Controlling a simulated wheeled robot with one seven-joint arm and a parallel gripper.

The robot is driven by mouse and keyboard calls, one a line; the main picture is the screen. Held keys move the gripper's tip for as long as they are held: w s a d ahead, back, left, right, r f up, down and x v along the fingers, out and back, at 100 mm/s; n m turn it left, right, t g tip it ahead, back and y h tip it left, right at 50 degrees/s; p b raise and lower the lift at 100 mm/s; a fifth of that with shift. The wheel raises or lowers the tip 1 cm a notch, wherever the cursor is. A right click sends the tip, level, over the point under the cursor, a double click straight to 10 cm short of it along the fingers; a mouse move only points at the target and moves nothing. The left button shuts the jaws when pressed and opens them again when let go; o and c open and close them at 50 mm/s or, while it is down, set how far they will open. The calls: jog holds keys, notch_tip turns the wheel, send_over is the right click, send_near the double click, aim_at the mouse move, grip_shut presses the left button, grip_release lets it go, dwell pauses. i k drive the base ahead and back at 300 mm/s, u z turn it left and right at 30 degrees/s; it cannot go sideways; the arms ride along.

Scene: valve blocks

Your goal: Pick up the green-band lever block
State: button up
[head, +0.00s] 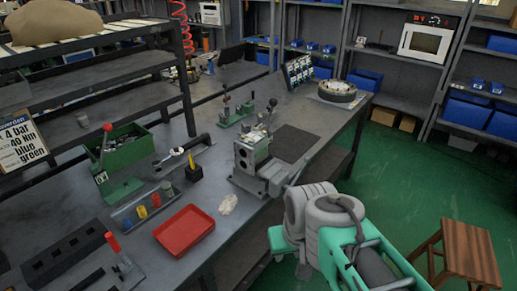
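I cannot make out with certainty which item is the green-band lever block. A grey block with a dark lever (251,152) stands upright on the bench at centre; no green band is clear on it. A smaller lever device on a green base (236,113) stands behind it. A red-handled lever piece (119,258) is at the front left of the bench. My arm, teal and grey, is folded at the lower right, in front of the bench edge. No gripper fingers can be made out.
A red tray (184,231), a rack with coloured cylinders (143,210), a green crate (121,150) and a black slotted block (63,256) crowd the bench's left half. A dark flat pad (294,143) lies right of the grey block. A wooden stool (462,250) stands on the green floor.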

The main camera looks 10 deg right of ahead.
aim_at(247, 156)
jog(key=u, duration=0.5)
jog(key=k, duration=0.65)
jog(key=u, duration=1)
jog(key=i, duration=1.1)
jog(key=u, duration=0.15)
